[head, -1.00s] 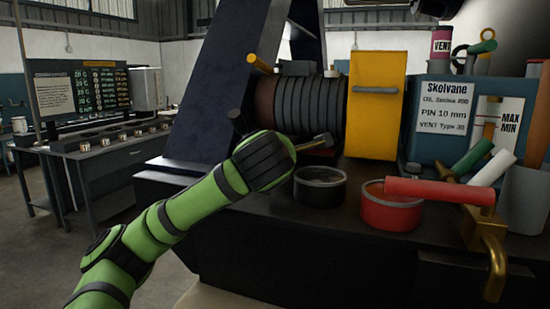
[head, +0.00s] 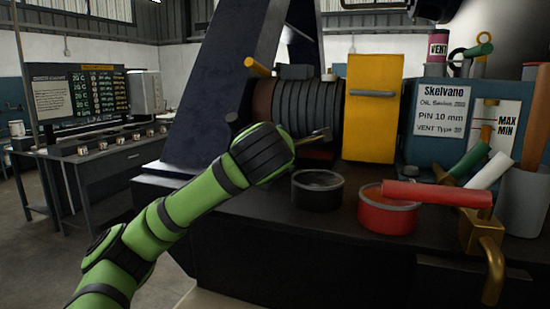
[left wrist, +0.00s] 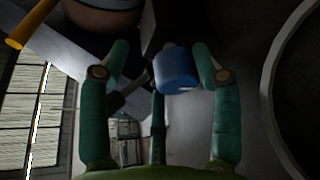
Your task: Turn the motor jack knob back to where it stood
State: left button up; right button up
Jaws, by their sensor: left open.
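The motor (head: 303,105), with dark ribs, stands on the dark bench left of a yellow box. A blue, short, rounded piece, which looks like the jack knob (left wrist: 177,69), shows in the left wrist view. My left gripper (left wrist: 160,65) is open, with one teal finger on each side of this blue piece. I see gaps beside it in that view; whether any finger touches it I cannot tell. In the head view my left gripper (head: 322,135) is in front of the motor's base, mostly hidden behind my green wrist, and the blue piece is hidden there.
A black round tub (head: 318,190) and a red tub (head: 387,210) stand on the bench right of my left gripper. A red-handled brass valve (head: 478,235) is at the right. The yellow box (head: 372,115) stands behind the tubs. A slanted dark beam (head: 225,90) rises on the left.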

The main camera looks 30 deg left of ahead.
pick_arm(q)
notch_tip(320, 180, up, 9)
jog(key=shift+d+f, duration=0.15)
jog(key=shift+f, duration=0.05)
jog(key=shift+f, duration=0.1)
dwell(0.5)
